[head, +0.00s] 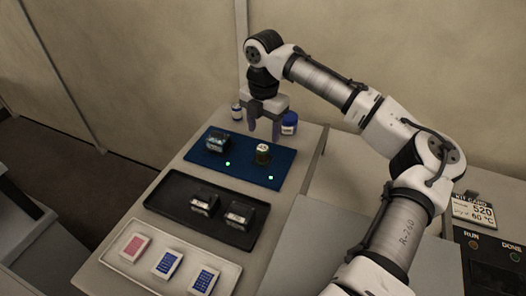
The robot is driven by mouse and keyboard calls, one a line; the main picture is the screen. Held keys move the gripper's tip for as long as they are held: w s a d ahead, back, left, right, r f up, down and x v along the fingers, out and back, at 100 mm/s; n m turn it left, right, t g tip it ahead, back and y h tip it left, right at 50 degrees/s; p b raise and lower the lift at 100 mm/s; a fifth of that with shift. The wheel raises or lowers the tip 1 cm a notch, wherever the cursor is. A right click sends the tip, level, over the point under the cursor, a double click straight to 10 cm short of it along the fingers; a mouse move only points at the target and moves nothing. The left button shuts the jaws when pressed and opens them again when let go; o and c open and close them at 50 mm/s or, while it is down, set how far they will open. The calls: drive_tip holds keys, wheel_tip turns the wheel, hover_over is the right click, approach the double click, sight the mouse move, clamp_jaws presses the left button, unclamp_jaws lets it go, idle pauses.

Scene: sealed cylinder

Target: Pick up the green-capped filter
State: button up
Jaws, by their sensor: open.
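A short cylinder (263,154) with an olive-gold side stands upright on the right part of the blue mat (241,178). It is the only thing in view that looks like the filter, but it is too small to make out a green cap clearly. My gripper (264,131) points down just above and behind it in the picture. The two fingers are apart with nothing between them. The cylinder's top shows below the fingertips, and I see no contact.
A dark boxy part (217,142) sits on the mat's left side. Behind are a small white bottle (237,113) and a blue-lidded jar (289,124), close to my gripper. In front are a black tray (180,216) with two dark parts and a white tray (190,287) with three cards.

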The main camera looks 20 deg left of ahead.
sight(263, 147)
drive_tip(key=shift+w+a+f+p, duration=0.1)
drive_tip(key=shift+f+p, duration=0.7)
drive_tip(key=shift+f, duration=3.05)
drive_tip(key=c, duration=1.1)
drive_tip(key=shift+o, duration=0.2)
drive_tip(key=shift+r, duration=0.1)
wheel_tip(263, 147, up, 20)
drive_tip(key=b, duration=0.2)
